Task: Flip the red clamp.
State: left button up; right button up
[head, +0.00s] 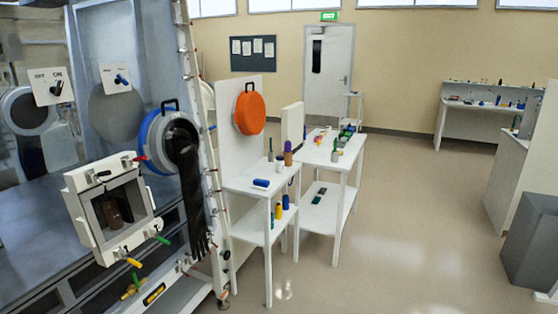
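A long black glove (184,165) hangs from the blue-ringed port. Neither of my grippers is in view.
A white table (245,181) with bottles stands right of the glovebox, below an orange round cover (249,113). A grey block (530,240) stands at far right. The middle floor is clear.

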aim_at(141, 158)
jog(key=i+j+u, duration=0.25)
jog(key=u, duration=0.15)
jog(key=i+j+u, duration=0.2)
jog(key=u, duration=0.15)
jog(key=i, duration=0.1)
